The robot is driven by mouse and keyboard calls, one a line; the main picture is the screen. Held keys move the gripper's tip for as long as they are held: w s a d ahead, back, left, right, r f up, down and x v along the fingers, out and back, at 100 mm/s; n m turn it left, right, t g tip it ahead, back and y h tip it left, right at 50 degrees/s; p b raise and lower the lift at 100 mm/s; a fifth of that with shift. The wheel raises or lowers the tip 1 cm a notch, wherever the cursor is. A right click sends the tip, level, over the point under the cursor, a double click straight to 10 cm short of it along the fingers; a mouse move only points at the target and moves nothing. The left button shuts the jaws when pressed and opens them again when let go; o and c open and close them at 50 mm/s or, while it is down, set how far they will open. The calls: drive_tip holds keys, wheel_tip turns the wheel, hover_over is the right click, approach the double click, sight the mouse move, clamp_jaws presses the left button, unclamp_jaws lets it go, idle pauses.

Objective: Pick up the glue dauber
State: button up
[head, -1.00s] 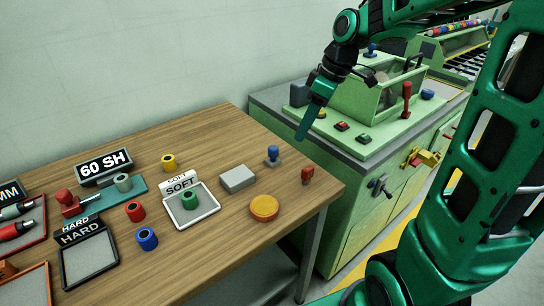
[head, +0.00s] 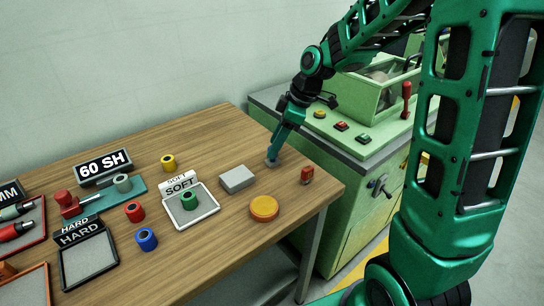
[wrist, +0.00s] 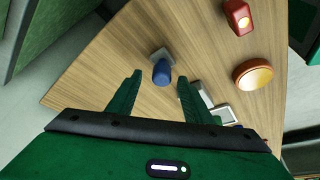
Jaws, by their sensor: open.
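The glue dauber, a blue knob on a grey square foot, stands on the wooden table; it shows in the wrist view (wrist: 161,73) between and just beyond my fingertips. In the head view only its grey foot (head: 271,162) shows clearly, and the rest is hidden behind my gripper. My gripper (head: 276,150) points down over it near the table's back right edge. In the wrist view my gripper (wrist: 160,77) is open, with one finger on each side of the blue knob and a gap to each.
A red piece (head: 307,175) stands close to the right, a grey block (head: 237,179) to the left, and an orange disc (head: 264,208) in front. The SOFT tray (head: 205,213) and coloured rings lie farther left. A green machine cabinet (head: 350,190) borders the table's right side.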

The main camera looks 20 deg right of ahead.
drive_tip(key=shift+x, duration=1.35)
drive_tip(key=shift+s, duration=0.1)
drive_tip(key=c, duration=1.2)
drive_tip(key=shift+o, duration=0.2)
drive_tip(key=shift+r, duration=0.15)
drive_tip(key=shift+r, duration=0.5)
wheel_tip(320, 180, up, 3)
drive_tip(key=shift+f, duration=0.1)
drive_tip(key=s+a+r, duration=0.4)
drive_tip(key=a+r, duration=0.3)
drive_tip(key=a, duration=0.3)
drive_tip(key=shift+s+a, duration=0.35)
